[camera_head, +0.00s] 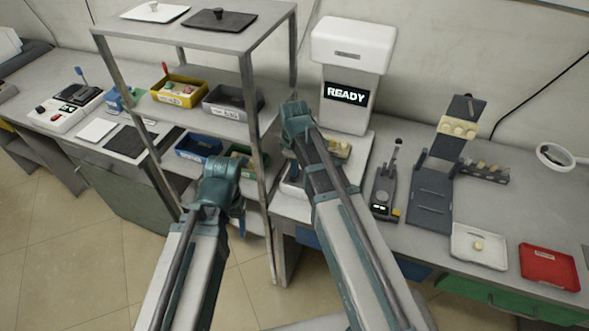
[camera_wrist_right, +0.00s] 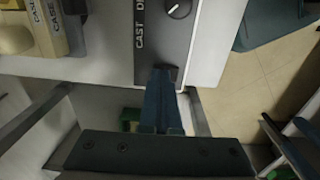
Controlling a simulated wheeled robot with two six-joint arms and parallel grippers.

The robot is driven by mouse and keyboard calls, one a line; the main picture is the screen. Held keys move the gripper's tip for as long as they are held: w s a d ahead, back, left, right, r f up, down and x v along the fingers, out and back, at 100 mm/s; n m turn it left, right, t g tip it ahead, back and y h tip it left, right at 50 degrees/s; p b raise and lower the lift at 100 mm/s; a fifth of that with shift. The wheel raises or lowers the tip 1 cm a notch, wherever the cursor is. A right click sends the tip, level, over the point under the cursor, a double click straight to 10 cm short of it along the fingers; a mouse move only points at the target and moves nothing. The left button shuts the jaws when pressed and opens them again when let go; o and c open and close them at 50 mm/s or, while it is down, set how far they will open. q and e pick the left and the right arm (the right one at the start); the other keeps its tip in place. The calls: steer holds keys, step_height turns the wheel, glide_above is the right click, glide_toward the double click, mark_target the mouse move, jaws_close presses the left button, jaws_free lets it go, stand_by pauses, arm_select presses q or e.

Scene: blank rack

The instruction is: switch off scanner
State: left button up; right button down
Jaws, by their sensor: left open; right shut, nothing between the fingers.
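The scanner (camera_head: 352,45) is a white upright machine at the back of the bench, with its dark display (camera_head: 346,93) lit and reading READY. In the right wrist view, a dark strip (camera_wrist_right: 158,45) marked CAST carries a round knob (camera_wrist_right: 179,9) with a white mark. My right gripper (camera_wrist_right: 165,75) is shut and empty, its fingertips at the strip's near end; I cannot tell whether they touch it. My left gripper (camera_head: 238,215) is open and empty in front of the shelf rack, away from the scanner.
A metal shelf rack (camera_head: 190,37) with several bins stands left of the scanner. Beige pieces marked CASE (camera_wrist_right: 40,28) lie left of the strip. A dark device with a lever (camera_head: 384,190), a white tray (camera_head: 478,262) and a red tray (camera_head: 548,268) are to the right.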

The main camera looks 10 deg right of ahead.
arm_select(q)
steer(key=shift+f, duration=0.4)
arm_select(e)
steer(key=shift+s+f, duration=0.4)
arm_select(q)
steer(key=shift+w+d, duration=0.15)
arm_select(e)
steer(key=shift+s+a, duration=0.35)
steer(key=shift+s, duration=0.3)
arm_select(q)
steer(key=shift+r, duration=0.15)
arm_select(e)
steer(key=shift+r, duration=0.1)
steer(key=shift+w+r+p, duration=0.25)
steer(key=shift+r+p, duration=0.1)
steer(key=shift+p, duration=0.45)
arm_select(q)
step_height(320, 180, up, 15)
steer(key=p, duration=1.4)
steer(key=shift+w+d, duration=0.25)
steer(key=shift+d, duration=0.2)
arm_select(e)
step_height(320, 180, up, 14)
steer(key=w, duration=0.1)
steer(key=shift+d, duration=0.15)
arm_select(q)
steer(key=shift+f, duration=0.2)
